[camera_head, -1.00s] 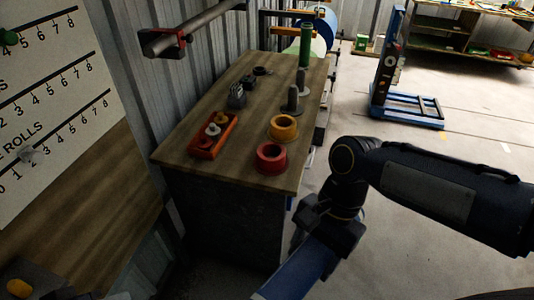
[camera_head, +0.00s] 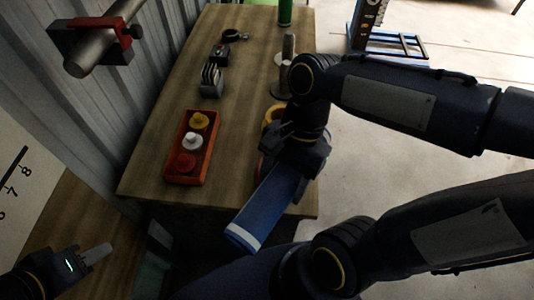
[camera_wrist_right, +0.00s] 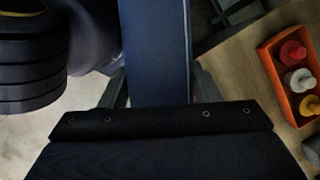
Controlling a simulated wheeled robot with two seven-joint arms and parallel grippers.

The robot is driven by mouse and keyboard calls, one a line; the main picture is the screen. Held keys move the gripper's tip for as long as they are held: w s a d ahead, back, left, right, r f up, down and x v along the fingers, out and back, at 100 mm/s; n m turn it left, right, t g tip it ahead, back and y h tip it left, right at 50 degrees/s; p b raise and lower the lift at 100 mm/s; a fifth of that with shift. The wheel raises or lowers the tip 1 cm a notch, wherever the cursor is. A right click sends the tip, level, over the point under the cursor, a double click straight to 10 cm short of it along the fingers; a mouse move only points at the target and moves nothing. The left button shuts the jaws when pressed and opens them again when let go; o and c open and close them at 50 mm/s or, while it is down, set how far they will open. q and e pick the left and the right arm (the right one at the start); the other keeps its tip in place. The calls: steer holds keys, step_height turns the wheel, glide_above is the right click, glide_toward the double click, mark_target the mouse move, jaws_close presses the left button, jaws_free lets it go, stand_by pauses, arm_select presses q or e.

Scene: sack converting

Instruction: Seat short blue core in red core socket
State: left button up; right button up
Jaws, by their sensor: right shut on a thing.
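The blue core (camera_head: 262,208) is a blue tube with a pale band near its lower end. My right gripper (camera_head: 291,162) is shut on it near its upper end and holds it tilted over the table's front edge. The core also fills the upper middle of the right wrist view (camera_wrist_right: 155,45). The red core socket (camera_head: 262,166) is almost wholly hidden behind the gripper and core; only a sliver of red shows. Whether the core touches it cannot be told. My left gripper (camera_head: 95,257) is at the lower left, far from the core; its jaw opening is unclear.
A yellow ring socket (camera_head: 271,114) stands behind my right gripper. A red tray (camera_head: 173,165) with yellow, white and red pieces lies on the wooden table (camera_head: 150,185). Grey posts (camera_head: 288,48) and a green cylinder (camera_head: 285,12) stand farther back. The table's middle is clear.

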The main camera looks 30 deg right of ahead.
steer(key=w+d+f, duration=0.3)
steer(key=w+f, duration=0.3)
steer(key=w+d+f, duration=0.3)
steer(key=w+f, duration=0.3)
steer(key=f, duration=0.1)
steer(key=shift+w, duration=0.25)
steer(key=shift+f, duration=0.45)
steer(key=o, duration=1.2)
steer(key=shift+o, duration=0.2)
steer(key=shift+r, duration=0.1)
